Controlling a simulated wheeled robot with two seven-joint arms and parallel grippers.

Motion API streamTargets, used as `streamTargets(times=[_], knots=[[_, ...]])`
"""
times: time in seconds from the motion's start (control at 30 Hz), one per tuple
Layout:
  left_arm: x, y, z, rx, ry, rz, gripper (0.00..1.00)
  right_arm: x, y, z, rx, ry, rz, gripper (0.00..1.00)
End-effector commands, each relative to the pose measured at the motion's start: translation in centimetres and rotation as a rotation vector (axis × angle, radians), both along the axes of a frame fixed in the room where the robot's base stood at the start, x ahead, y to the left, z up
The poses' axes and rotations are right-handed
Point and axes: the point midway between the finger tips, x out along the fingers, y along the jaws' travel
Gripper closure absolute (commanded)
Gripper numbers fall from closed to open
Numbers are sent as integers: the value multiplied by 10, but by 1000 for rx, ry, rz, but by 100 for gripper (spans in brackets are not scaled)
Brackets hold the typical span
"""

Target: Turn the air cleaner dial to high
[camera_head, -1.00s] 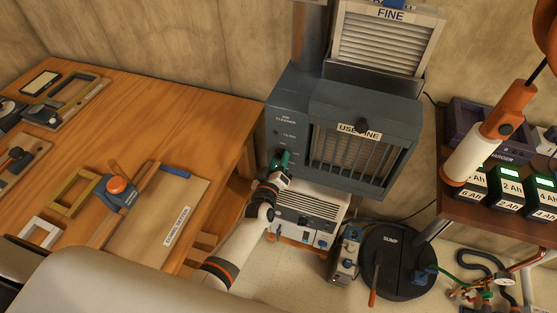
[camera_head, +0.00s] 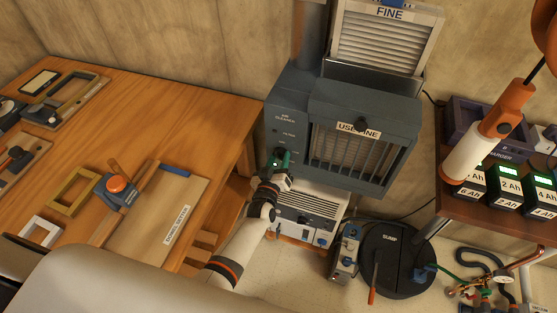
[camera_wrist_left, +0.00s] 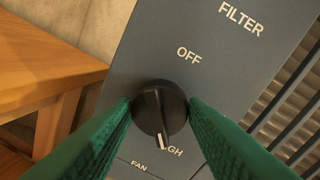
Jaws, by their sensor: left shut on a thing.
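The air cleaner (camera_head: 365,110) is a dark grey box with a slatted front grille. Its dial (camera_wrist_left: 159,108) is a round black knob with a white pointer line on the side panel. In the left wrist view the pointer points down at a label of which only "GH" shows; "OFF" is printed above the knob. My left gripper (camera_wrist_left: 160,112) is shut on the dial, with a green finger on each side of the knob. In the head view the left gripper (camera_head: 279,163) is at the panel and hides the dial. My right gripper is not in view.
A wooden bench (camera_head: 180,110) with frames and tools stands left, close to my left arm. A white slatted unit (camera_head: 308,207) sits below the air cleaner. A black sump lid (camera_head: 395,250) is on the floor. A charger table (camera_head: 450,205) is at the right.

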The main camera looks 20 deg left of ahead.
Motion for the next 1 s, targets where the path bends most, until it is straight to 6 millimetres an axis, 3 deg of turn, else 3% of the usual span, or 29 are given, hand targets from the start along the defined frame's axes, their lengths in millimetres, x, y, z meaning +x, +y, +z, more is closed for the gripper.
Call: streamTargets(times=[0.03,0.07,0.2,0.57,1.0], knots=[[0,0,-1,3,1,-1,83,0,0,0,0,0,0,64],[0,0,-1,3,1,-1,57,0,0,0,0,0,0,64],[0,0,0,2,1,-1,38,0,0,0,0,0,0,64],[-8,0,-1,1,3,-1,38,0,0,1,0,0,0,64],[-93,-4,4,1,3,-1,38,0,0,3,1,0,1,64]])
